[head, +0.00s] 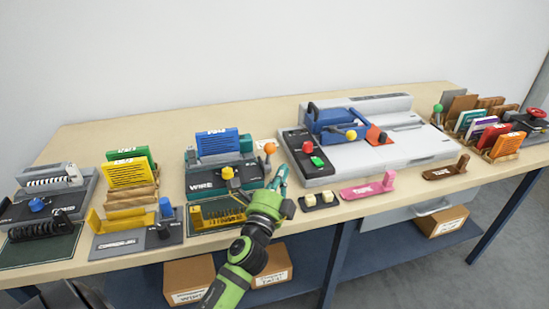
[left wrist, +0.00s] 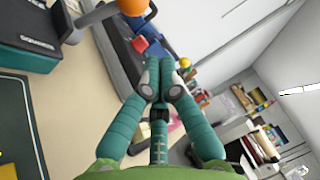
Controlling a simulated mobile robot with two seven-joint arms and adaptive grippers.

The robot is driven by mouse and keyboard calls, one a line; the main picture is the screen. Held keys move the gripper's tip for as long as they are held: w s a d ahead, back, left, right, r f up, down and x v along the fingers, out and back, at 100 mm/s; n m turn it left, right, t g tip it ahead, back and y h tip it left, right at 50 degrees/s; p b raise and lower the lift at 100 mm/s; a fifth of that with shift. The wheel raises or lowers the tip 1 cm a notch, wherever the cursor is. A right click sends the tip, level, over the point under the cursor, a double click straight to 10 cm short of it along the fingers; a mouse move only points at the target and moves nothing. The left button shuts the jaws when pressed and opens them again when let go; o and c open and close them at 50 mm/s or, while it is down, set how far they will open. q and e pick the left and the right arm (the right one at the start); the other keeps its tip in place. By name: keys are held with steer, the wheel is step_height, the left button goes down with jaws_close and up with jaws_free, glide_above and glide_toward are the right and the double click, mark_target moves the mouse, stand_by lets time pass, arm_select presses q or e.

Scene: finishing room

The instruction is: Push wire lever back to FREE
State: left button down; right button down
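The wire machine (head: 201,185) is a teal and dark block marked WIRE, with a blue book standing in it and a yellow knob (head: 227,173) on its front. Its lever (head: 267,162), ending in an orange ball, rises at the machine's right side. In the left wrist view the orange ball (left wrist: 133,6) and grey lever arm (left wrist: 97,15) are at the top left, partly cut off. My left gripper (head: 281,170) is just right of and below the ball; its teal fingers (left wrist: 164,76) are drawn together with nothing between them. I see no contact with the lever. My right gripper is not in view.
Bare tabletop shows behind the machines.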

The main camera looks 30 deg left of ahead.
mark_target(268, 158)
arm_select(q)
steer(key=a, duration=0.1)
steer(key=w+a, duration=0.1)
steer(key=w+a+r+p, duration=0.1)
steer(key=shift+a, duration=0.15)
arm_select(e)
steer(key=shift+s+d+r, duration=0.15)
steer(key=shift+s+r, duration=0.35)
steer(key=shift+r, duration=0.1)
